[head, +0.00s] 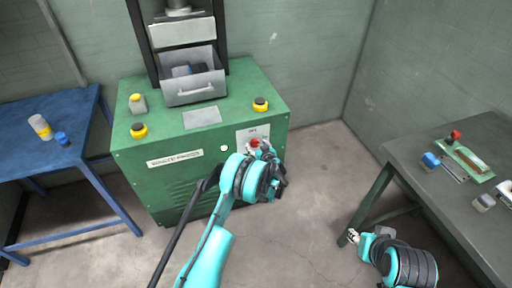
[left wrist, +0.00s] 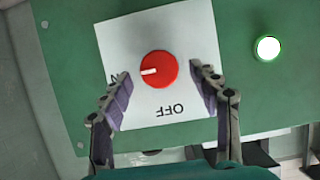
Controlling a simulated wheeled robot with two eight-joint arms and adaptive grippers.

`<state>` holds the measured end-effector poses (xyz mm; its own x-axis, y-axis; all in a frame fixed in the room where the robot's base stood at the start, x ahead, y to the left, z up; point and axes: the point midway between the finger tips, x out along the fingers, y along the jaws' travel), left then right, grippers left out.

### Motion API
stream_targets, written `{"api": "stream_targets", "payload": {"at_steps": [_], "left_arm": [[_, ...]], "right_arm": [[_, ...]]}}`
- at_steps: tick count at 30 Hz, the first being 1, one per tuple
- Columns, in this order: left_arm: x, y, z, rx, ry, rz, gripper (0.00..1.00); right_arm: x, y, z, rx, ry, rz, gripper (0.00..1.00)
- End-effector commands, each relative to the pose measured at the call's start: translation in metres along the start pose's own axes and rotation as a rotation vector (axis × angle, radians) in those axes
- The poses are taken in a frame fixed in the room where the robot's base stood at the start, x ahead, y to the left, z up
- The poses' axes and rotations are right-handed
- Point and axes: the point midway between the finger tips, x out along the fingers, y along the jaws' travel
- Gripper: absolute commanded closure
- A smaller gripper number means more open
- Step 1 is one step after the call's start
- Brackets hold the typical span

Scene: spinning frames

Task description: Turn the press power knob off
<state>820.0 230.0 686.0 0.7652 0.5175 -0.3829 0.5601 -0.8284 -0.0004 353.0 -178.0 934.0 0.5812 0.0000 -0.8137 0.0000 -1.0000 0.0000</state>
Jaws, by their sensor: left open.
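The press (head: 170,180) is a green cabinet at centre in the head view. Its red power knob (left wrist: 157,69) sits on a white plate (left wrist: 188,35) marked OFF, with part of another word at the left. The knob's white pointer points left in the left wrist view, towards that part-hidden word and not at OFF. In the head view the knob (head: 255,143) is partly covered by my left gripper (head: 264,153). My left gripper (left wrist: 162,77) is open, its two fingers either side of the knob and apart from it. My right gripper (head: 353,236) is low at the right, its fingers too small to judge.
A lit white lamp (left wrist: 268,47) is on the panel beside the plate. Yellow-and-black buttons (head: 139,130) and a grey bin (head: 196,90) are on the press top. A blue table (head: 50,160) stands left, a grey workbench (head: 440,190) right, beside my right arm.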

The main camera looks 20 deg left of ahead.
Motion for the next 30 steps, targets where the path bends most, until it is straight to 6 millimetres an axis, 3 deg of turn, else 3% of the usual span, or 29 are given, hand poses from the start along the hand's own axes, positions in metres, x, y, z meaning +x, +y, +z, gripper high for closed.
{"api": "stream_targets", "payload": {"at_steps": [4,13,18,19,30], "left_arm": [[0.0138,-0.0003,0.0007,0.0,0.0,0.0,0.39],[0.0158,0.0,-0.0008,0.0,0.0,0.001,0.39],[0.0157,0.0,-0.0007,0.0,0.0,0.0,0.83],[0.0157,0.0,-0.0007,0.0,0.0,0.0,0.88],[0.0157,-0.0007,-0.0006,-0.037,-0.001,0.015,0.88]], "right_arm": [[0.0046,0.0,0.0033,0.0,0.0,0.0,0.6],[0.0043,0.0,0.003,0.0,0.0,0.0,0.6],[0.0043,0.0,0.003,0.0,0.0,0.0,0.6],[0.0043,0.0,0.003,0.0,0.0,0.0,0.6],[0.0044,0.0,0.0031,0.0,0.0,0.0,0.6]]}}
